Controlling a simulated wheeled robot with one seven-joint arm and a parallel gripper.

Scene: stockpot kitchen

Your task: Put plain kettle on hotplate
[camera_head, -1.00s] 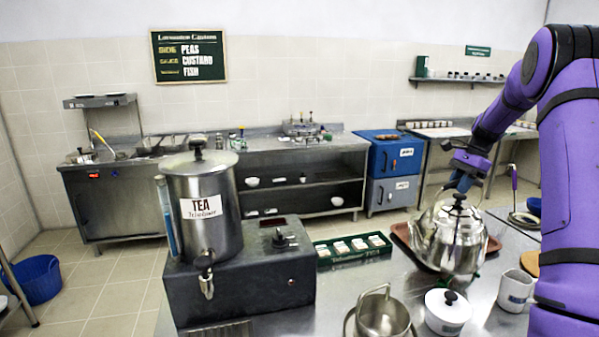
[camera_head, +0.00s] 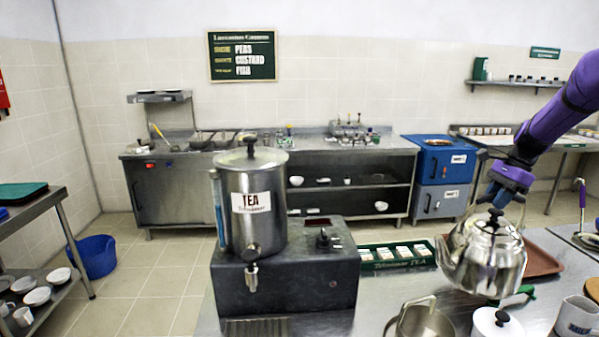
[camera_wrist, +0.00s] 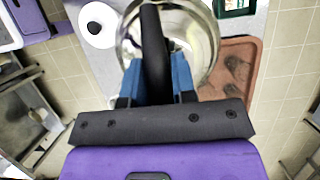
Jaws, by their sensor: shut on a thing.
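The plain kettle (camera_head: 480,262) is shiny steel with a black lid knob. It hangs from my gripper (camera_head: 510,185) over the front table, in front of the brown tray (camera_head: 545,258). In the wrist view the blue fingers of my gripper (camera_wrist: 157,82) are shut on the black handle of the kettle (camera_wrist: 205,45). The gap under the kettle is hard to judge. A dark box with a knob (camera_head: 285,283) stands left of the kettle and bears the steel TEA urn (camera_head: 252,205). I cannot tell for sure which surface is the hotplate.
A green tray of small packets (camera_head: 395,256) lies between box and kettle. A steel pan (camera_head: 422,322), a white lidded pot (camera_head: 495,322) and a white mug (camera_head: 577,317) stand in front. The back counter (camera_head: 165,152) bears pans. A blue tub (camera_head: 95,257) sits on the open floor.

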